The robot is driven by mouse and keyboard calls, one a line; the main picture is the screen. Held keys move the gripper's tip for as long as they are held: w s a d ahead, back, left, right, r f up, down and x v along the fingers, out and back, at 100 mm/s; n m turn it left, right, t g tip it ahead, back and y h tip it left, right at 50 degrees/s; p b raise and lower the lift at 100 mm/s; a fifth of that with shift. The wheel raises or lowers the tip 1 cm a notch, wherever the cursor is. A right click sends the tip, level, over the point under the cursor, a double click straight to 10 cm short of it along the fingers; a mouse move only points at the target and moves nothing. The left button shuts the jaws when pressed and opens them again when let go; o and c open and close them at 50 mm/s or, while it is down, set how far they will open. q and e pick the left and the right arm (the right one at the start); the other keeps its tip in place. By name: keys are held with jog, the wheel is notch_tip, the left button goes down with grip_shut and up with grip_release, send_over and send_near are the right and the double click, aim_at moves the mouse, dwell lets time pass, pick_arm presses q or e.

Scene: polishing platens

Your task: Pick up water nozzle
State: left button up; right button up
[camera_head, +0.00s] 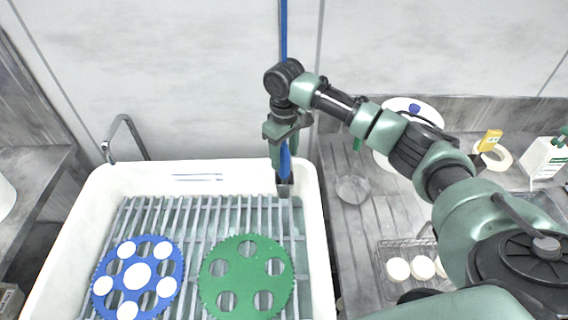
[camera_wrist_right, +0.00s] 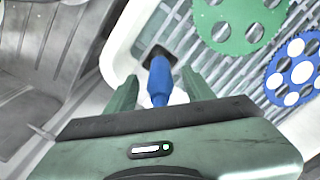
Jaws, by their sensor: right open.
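The water nozzle (camera_head: 285,165) is blue with a dark square end and hangs upright from a blue hose at the back right of the white sink. In the right wrist view the blue nozzle (camera_wrist_right: 160,82) lies between the two green fingers of my right gripper (camera_wrist_right: 161,90). In the head view my right gripper (camera_head: 283,150) points down around the nozzle. Its fingers are open and stand on either side of the nozzle, with gaps showing. My left gripper is not in view.
The white sink (camera_head: 322,250) has a slatted rack holding a blue platen (camera_head: 116,265) and a green platen (camera_head: 246,245). A metal faucet (camera_head: 122,122) stands at the sink's back left.

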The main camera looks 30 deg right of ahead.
jog(key=shift+w+f, duration=0.1)
jog(key=shift+f, duration=1.4)
grip_shut()
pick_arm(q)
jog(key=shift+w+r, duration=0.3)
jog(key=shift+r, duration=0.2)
pick_arm(e)
jog(key=shift+r, duration=0.1)
